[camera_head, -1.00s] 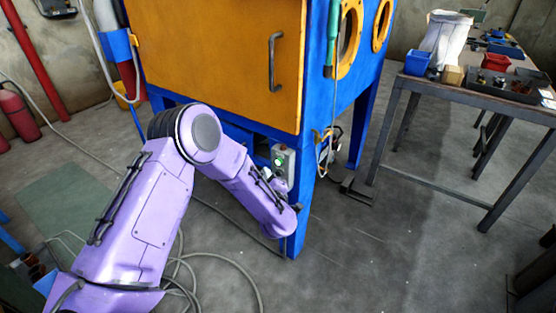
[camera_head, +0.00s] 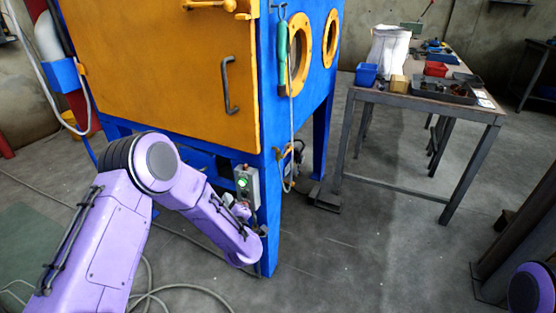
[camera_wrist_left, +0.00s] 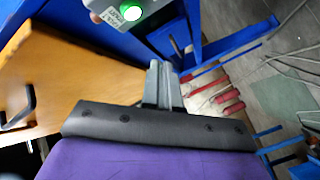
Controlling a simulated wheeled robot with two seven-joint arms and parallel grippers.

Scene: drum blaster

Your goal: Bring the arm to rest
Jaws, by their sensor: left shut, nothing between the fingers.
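My left arm (camera_head: 110,225) is purple and comes in from the lower left of the head view. It bends at a dark-ringed elbow (camera_head: 157,162), and its forearm runs down to the right in front of the blue cabinet leg. The left gripper's grey fingers (camera_wrist_left: 162,84) show in the left wrist view, shut together and empty. In the head view the fingers cannot be made out clearly. A grey control box (camera_head: 245,186) with a lit green button is on the cabinet just above the wrist; it also shows in the left wrist view (camera_wrist_left: 108,10). My right gripper is not visible.
The blaster cabinet has a yellow door (camera_head: 165,70), shut, with a dark handle (camera_head: 228,86). A green-handled tool (camera_head: 283,58) hangs at its edge. A metal table (camera_head: 425,103) with bins and a white sack stands right. Hoses (camera_head: 165,290) lie on the floor.

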